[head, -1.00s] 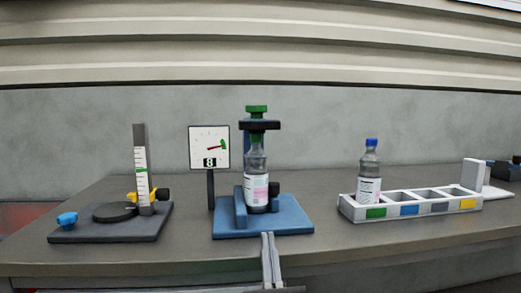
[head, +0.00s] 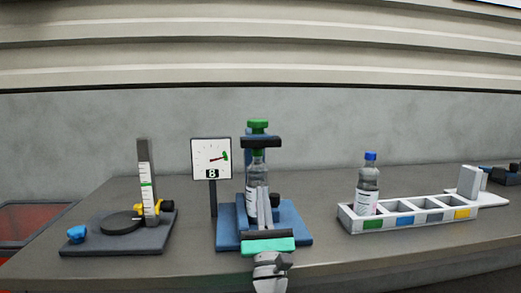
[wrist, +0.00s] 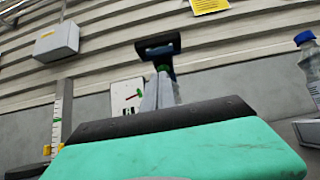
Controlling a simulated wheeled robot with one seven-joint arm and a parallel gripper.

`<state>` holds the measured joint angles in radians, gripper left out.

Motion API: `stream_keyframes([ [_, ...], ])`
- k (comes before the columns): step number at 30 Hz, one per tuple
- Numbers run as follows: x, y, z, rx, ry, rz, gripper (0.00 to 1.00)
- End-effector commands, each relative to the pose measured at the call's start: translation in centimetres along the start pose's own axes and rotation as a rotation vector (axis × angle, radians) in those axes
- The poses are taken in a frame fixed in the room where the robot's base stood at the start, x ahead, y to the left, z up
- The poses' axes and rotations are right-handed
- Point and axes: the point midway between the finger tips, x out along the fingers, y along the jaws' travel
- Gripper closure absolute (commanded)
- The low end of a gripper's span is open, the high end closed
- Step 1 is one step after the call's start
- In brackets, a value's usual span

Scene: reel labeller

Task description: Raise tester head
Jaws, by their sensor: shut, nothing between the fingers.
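The tester stands on a blue base (head: 295,238) in the middle of the bench. Its dark head (head: 261,142) with a green knob (head: 257,126) sits over a clear bottle with a green cap (head: 258,172). The head also shows from below in the wrist view (wrist: 158,46). My gripper (head: 264,190) is shut and empty. Its fingers point up in front of the bottle, below the head, and hide part of the bottle. In the wrist view the shut fingers (wrist: 158,92) lie just below the head. I cannot tell whether they touch anything.
A dial (head: 211,159) on a post stands left of the tester. Farther left is a gauge stand (head: 118,237) with a blue knob. At right a white rack (head: 415,222) with coloured labels holds a blue-capped bottle (head: 367,190). Bench room lies between tester and rack.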

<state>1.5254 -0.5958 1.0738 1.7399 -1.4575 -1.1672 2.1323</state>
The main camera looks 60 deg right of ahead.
Motion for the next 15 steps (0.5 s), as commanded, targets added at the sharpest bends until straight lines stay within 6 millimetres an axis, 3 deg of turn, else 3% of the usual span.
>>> stream_keyframes([
  [1,1.7,0.1,0.5,0.003,0.000,0.002,1.00],
  [7,6.0,0.1,0.4,0.001,-0.001,0.002,1.00],
  [15,8.2,0.0,2.8,0.000,-0.001,0.000,1.00],
])
